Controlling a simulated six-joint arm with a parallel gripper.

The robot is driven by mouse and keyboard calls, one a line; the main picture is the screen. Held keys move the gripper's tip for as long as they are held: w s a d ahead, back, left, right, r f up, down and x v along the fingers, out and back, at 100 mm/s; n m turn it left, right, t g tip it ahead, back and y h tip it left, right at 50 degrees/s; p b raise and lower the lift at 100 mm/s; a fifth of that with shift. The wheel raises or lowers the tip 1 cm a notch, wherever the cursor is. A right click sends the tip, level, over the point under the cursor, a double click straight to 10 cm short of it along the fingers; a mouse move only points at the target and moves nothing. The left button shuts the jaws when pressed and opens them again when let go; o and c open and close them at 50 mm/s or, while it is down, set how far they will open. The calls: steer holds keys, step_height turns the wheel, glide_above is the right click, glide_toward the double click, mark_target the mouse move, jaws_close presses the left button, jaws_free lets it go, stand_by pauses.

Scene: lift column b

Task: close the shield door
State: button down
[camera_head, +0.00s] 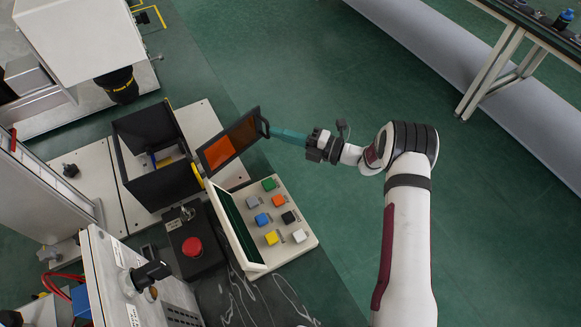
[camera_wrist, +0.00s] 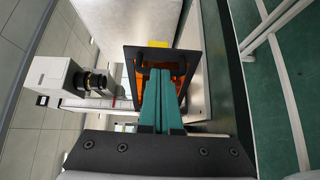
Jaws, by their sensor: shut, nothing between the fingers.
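The shield door (camera_head: 231,138) is a dark-framed panel with an orange window. It stands swung out from the open side of a black box (camera_head: 154,158), so the inside of the box shows. My gripper (camera_head: 273,131) is shut, its teal fingers together at the door's outer edge, by the dark handle (camera_head: 265,127). In the wrist view the fingers (camera_wrist: 160,78) point at the door (camera_wrist: 133,70), which fills the middle. Whether the fingertips touch the handle or door cannot be told.
A button panel (camera_head: 293,246) with coloured blocks and a red stop button (camera_head: 192,246) stand in front of the box. A white machine with a black camera-like part (camera_head: 118,85) is at upper left.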

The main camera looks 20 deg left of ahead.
steer(key=w+a, duration=0.3)
steer(key=a, duration=0.3)
steer(key=w+a, duration=0.3)
steer(key=a, duration=0.4)
steer(key=shift+w+a, duration=0.2)
steer(key=shift+w, duration=0.05)
stand_by(0.6)
